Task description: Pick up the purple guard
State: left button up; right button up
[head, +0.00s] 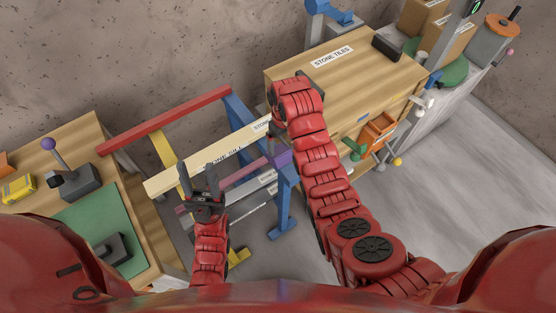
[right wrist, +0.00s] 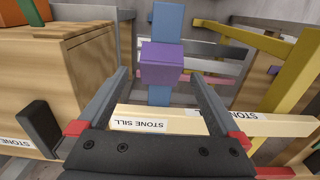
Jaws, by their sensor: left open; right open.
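The purple guard (right wrist: 161,62) shows in the right wrist view as a block at the front of a blue post (right wrist: 167,24). It appears between the tips of my open right gripper (right wrist: 159,76); I cannot tell whether it is within the fingers or just past them. In the head view a purple piece (head: 281,158) shows below the right gripper (head: 273,130), whose fingers are partly hidden by my arm. My left gripper (head: 198,171) is open and empty in the head view, over the rack at the pale beam.
A pale STONE SILL beam (right wrist: 195,125) lies across the rack, under the right fingers in the wrist view. A wooden STONE TILES crate (head: 335,75) stands close to the right arm. A bench (head: 70,150) is at left; grey floor (head: 440,180) is clear at right.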

aim_at(282, 154)
jog(key=shift+f+b, duration=0.35)
jog(key=shift+f, duration=0.25)
jog(key=shift+s+f+p, duration=0.15)
jog(key=shift+f+p, duration=0.1)
jog(key=shift+p, duration=0.1)
notch_tip(282, 154, down, 3)
jog(key=shift+f+p, duration=0.1)
jog(key=shift+p, duration=0.7)
jog(key=shift+f, duration=0.15)
jog(key=shift+a, duration=0.1)
jog(key=c, duration=1.1)
